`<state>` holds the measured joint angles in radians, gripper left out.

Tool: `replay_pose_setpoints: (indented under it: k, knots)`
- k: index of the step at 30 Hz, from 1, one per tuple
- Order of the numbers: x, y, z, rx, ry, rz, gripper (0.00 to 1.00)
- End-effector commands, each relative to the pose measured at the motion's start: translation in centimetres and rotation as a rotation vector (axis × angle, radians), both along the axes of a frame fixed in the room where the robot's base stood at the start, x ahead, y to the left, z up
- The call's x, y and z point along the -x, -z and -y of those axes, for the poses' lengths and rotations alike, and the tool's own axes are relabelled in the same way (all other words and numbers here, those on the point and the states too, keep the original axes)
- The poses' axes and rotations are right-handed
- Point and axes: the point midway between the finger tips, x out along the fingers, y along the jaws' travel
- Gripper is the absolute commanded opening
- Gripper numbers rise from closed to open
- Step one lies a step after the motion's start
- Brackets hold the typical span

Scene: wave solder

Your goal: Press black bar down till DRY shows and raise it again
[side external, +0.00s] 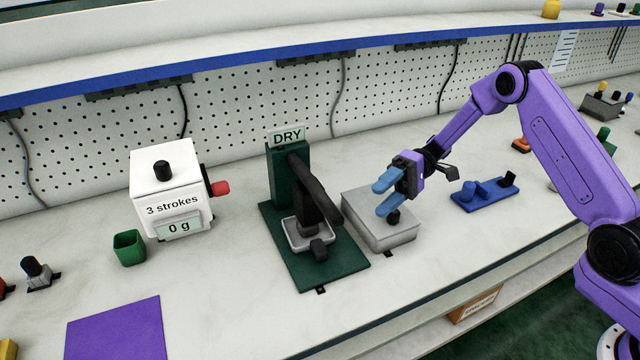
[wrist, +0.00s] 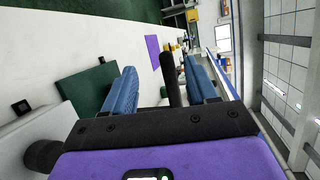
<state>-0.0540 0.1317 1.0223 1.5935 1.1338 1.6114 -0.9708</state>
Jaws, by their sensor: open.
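The dark green press (side external: 289,175) stands at the middle of the bench, with a sign reading DRY (side external: 287,136) on top. Its black bar (side external: 316,188) slopes from the upper post down towards the front right, over a small pale tray (side external: 295,240) on the green base. My gripper (side external: 382,197), with blue fingers, is open and empty. It is right of the bar, above the grey box, apart from the bar. In the wrist view the bar (wrist: 170,78) appears between the two spread fingers, farther off.
A grey box (side external: 366,228) with a black knob stands under my gripper. Left are a white box (side external: 158,190) reading "3 strokes" and "0 g", a green cup (side external: 129,248) and a purple mat (side external: 112,329). A blue fixture (side external: 486,194) lies right. The front bench strip is mostly clear.

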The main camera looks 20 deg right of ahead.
Motion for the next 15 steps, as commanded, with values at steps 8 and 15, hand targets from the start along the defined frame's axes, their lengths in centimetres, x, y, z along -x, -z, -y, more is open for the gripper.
replay_pose_setpoints:
  k: [8,15]
  knots:
    - [1.0,-4.5,-5.7,0.596,-0.311,-0.005,0.57]
    - [-0.6,-10.8,-9.2,1.113,-0.169,0.154,0.57]
